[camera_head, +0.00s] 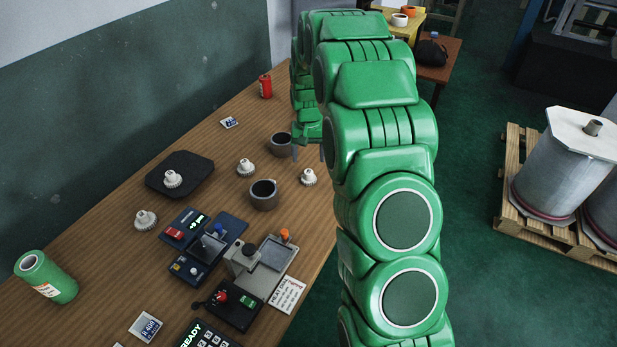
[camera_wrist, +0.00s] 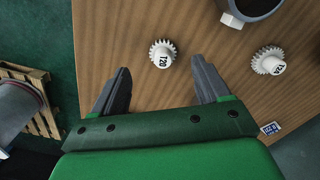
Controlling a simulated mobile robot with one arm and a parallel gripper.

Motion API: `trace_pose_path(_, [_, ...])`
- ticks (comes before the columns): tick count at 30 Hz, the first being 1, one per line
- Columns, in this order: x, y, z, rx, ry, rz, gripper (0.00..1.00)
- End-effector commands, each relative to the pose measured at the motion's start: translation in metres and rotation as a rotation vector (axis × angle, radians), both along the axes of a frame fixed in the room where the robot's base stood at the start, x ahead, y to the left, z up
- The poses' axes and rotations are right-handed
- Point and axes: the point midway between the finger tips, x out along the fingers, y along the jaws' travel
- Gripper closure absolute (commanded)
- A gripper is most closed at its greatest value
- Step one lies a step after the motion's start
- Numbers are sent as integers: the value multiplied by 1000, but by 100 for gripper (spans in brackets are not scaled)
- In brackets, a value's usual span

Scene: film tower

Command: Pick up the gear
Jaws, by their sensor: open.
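Several white toothed gears stand on the wooden table. In the head view, one gear (camera_head: 309,177) is near the table's right edge, one (camera_head: 245,167) is left of it, one (camera_head: 172,179) is on a black mat (camera_head: 200,163), and one (camera_head: 145,219) is farther left. In the wrist view, a gear marked T20 (camera_wrist: 162,54) appears between and just past my fingertips, below them. Another gear, apparently marked T24 (camera_wrist: 268,62), is to the right. My gripper (camera_wrist: 161,68) is open and empty. In the head view my arm partly hides it.
Two dark mugs (camera_head: 264,195) (camera_head: 281,145) stand near the gears. Control boxes (camera_head: 203,245) and a metal fixture (camera_head: 262,262) are in front. The table's right edge is close to the gears.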

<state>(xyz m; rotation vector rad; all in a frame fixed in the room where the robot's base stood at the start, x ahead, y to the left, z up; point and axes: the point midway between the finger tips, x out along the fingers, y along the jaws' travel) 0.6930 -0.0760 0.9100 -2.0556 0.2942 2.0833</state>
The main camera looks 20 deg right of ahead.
Motion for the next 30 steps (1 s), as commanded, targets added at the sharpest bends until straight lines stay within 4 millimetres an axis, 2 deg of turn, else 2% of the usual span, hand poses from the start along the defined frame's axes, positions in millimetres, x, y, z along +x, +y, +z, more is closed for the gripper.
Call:
trace_pose_path(3, [15, -6, -20, -1, -4, -12, 24])
trace_pose_path(9, [27, -10, -34, -3, -12, -23, 24])
trace_pose_path(25, [28, -9, -72, -2, -11, -24, 24])
trace_pose_path(30, [27, -7, -94, -3, -12, -24, 24])
